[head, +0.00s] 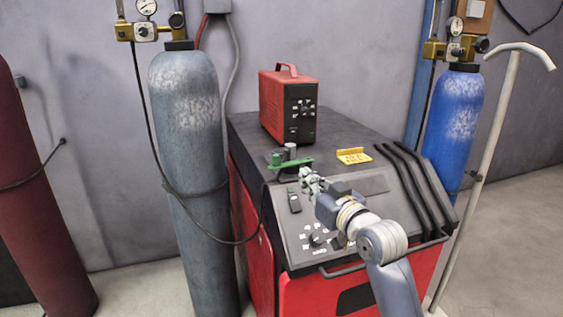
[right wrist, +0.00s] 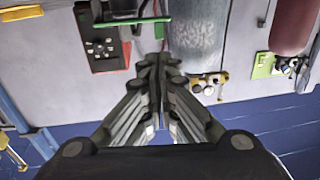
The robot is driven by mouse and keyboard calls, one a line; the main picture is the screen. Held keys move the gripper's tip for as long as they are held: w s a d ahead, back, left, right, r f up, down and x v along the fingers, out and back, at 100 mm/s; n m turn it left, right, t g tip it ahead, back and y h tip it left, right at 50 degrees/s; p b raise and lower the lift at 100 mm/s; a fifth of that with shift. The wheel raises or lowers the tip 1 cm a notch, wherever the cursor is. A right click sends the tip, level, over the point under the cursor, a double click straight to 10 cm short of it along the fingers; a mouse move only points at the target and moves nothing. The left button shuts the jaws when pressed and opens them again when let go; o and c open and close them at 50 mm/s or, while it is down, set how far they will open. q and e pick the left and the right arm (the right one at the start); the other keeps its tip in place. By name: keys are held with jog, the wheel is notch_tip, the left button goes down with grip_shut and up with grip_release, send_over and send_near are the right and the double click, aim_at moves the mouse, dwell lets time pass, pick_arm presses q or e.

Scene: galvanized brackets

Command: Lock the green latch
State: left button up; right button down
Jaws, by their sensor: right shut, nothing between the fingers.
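The green latch (head: 291,164) is a thin green bar with grey round posts by it, on the left part of the top of the red and dark grey machine (head: 345,128). My right gripper (head: 306,176) is just in front of the latch, on the near side, with its fingers shut and empty. I cannot tell whether it touches the latch. In the right wrist view the green bar (right wrist: 130,22) crosses above the shut fingertips (right wrist: 157,62), and part of the latch is cut off by the top edge. My left gripper is not in view.
A red box (head: 288,104) stands behind the latch, and a yellow tag (head: 354,156) lies to its right. Gas cylinders stand on both sides, a grey one (head: 190,150) at left and a blue one (head: 453,120) at right. Black bars (head: 415,190) run along the machine's right side.

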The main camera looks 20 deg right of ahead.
aim_at(275, 157)
jog(key=w+p, duration=0.1)
jog(key=w, duration=0.3)
jog(key=w+a+p, duration=0.1)
jog(key=w, duration=0.4)
jog(key=w+a+p, duration=0.1)
jog(key=w, duration=0.3)
jog(key=shift+w+a+f, duration=0.1)
jog(key=shift+w+f, duration=0.05)
jog(key=shift+w, duration=0.15)
jog(key=shift+w, duration=0.1)
jog(key=shift+w+a, duration=0.4)
jog(key=shift+w, duration=0.45)
jog(key=shift+s, duration=0.15)
